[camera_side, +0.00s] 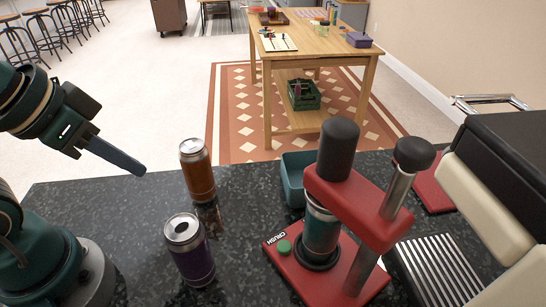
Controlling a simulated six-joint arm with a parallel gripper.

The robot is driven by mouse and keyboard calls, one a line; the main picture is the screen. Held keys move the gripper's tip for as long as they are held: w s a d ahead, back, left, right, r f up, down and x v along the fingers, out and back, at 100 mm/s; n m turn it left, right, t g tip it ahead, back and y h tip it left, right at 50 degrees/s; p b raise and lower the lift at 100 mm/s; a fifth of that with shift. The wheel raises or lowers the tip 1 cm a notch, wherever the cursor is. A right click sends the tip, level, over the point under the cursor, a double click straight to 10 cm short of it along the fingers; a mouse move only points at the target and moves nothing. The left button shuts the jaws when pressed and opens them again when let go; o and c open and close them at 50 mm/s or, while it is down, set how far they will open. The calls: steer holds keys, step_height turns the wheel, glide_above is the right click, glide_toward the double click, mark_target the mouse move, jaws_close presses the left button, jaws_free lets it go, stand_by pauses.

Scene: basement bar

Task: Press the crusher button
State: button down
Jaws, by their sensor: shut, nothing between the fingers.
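The red can crusher (345,205) stands on the dark counter right of centre, with black knobs on top. Its green button (284,247) sits on the left part of its red base, next to the word CRUSH. A teal can (321,229) stands upright under the crusher's press. My gripper (140,170) is at the left, shut and empty, above the counter's far left part. It is well to the left of the button and higher than it, touching nothing.
An orange-brown can (197,172) and a purple can (190,252) stand upright between my gripper and the crusher. A teal bin (292,183) is behind the crusher. A metal grooved tray (437,270) and a black and cream machine (500,190) are at the right.

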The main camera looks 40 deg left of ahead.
stand_by(0.7)
steer(key=w+d+r+m+t+y, duration=0.15)
steer(key=w+m, duration=0.25)
steer(key=m, duration=1)
steer(key=w+r+m+t+h, duration=0.15)
steer(key=w+m, duration=0.35)
steer(key=m, duration=0.9)
steer(key=d+f+m, duration=0.2)
steer(key=d+m, duration=0.6)
steer(key=m, duration=0.1)
steer(key=d+f+m+g+h, duration=0.1)
steer(key=d+f+m, duration=0.2)
steer(key=d+m, duration=0.6)
steer(key=shift+w+m, duration=0.35)
steer(key=shift+m, duration=0.05)
steer(key=shift+a+f, duration=0.1)
steer(key=shift+f, duration=0.1)
